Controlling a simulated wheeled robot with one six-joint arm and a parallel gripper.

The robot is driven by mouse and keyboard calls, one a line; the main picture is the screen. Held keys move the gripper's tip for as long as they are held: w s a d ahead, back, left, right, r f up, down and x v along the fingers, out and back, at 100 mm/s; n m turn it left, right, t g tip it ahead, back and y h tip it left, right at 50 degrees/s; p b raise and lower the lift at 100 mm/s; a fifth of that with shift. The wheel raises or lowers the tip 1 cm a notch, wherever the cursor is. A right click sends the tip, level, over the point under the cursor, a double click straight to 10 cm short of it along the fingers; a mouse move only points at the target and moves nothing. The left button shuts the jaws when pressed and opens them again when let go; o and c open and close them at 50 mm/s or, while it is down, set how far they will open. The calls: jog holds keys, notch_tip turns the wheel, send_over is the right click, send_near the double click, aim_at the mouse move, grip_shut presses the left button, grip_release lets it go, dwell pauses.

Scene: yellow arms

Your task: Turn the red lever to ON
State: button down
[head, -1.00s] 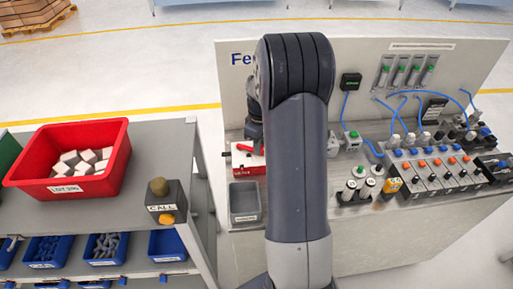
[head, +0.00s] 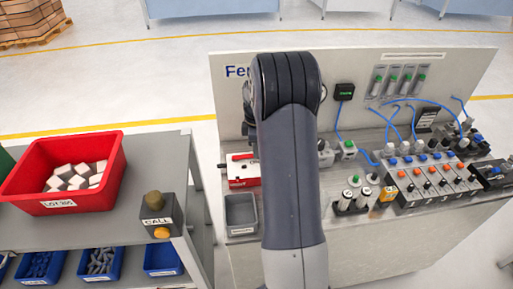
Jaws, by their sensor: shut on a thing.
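The red lever (head: 243,157) shows at the left end of the bench, on a small unit with a white top and a red front (head: 244,183). The handle appears to lie low across the top of this unit. My arm covers the right side of the unit. My gripper (head: 252,135) is a dark shape at the left edge of my arm, just above and beside the lever. Its fingertips are mostly hidden, and it is shut on the lever. The ON marking cannot be read.
A grey bin (head: 241,214) stands in front of the lever unit. Valves, knobs and blue hoses fill the bench (head: 335,250) to the right. On the left, a shelf holds a red bin of pale blocks (head: 20,190) and a call box (head: 158,204).

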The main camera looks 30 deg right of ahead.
jog(key=c, duration=1.3)
grip_release()
notch_tip(320, 180, up, 11)
jog(key=shift+f+b, duration=0.1)
jog(key=shift+b, duration=0.45)
jog(key=shift+w, duration=0.1)
